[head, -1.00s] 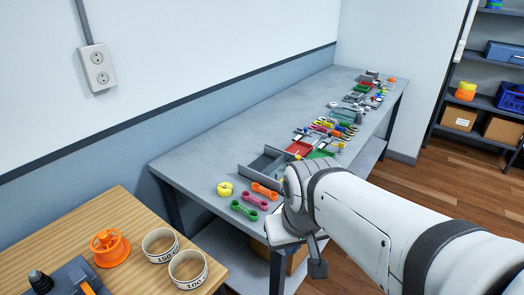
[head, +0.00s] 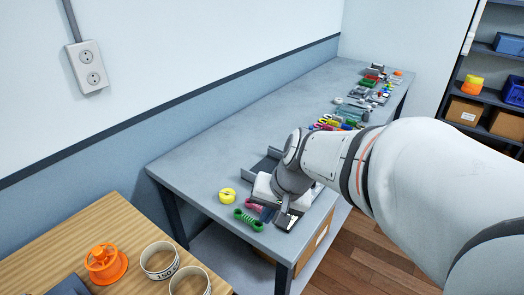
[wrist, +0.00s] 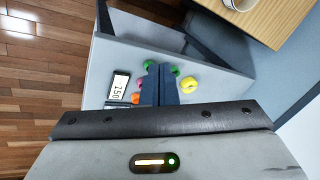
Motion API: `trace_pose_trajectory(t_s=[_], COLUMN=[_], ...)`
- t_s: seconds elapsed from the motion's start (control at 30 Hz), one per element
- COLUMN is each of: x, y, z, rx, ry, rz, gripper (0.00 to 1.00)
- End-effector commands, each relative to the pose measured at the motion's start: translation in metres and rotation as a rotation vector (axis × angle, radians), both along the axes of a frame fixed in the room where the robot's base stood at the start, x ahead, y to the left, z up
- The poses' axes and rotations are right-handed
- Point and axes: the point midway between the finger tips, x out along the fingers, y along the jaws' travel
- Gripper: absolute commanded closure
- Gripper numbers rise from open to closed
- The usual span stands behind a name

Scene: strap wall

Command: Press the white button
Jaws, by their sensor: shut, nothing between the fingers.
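I cannot make out a white button in either view; part of the bench is hidden behind my arm. My gripper (head: 266,214) is low over the near end of the grey bench (head: 215,165), beside the link-shaped pieces. In the wrist view my dark blue fingers (wrist: 160,85) are together and empty. They partly cover the pink, green and orange pieces. A small dark-framed panel reading "150" (wrist: 119,88) lies left of the fingers in the wrist view. I cannot tell whether the fingers touch anything.
A yellow roll (head: 228,195) and a green link (head: 248,220) lie near the gripper. A grey tray (head: 262,162) is partly behind my arm. Many small items line the far bench. A wooden table (head: 125,215) holds an orange spool (head: 105,263) and ring-shaped rolls (head: 160,260).

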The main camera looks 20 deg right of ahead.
Motion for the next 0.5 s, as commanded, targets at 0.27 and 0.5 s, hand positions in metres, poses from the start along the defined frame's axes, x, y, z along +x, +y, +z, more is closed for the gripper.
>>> trace_pose_trajectory(t_s=[0.27,0.5], x=[0.123,0.178], y=[-0.062,-0.15], z=[-0.019,-0.056], rx=[0.474,0.718], ry=[0.038,0.031], rz=[-0.723,-1.231], gripper=[1.0,1.0])
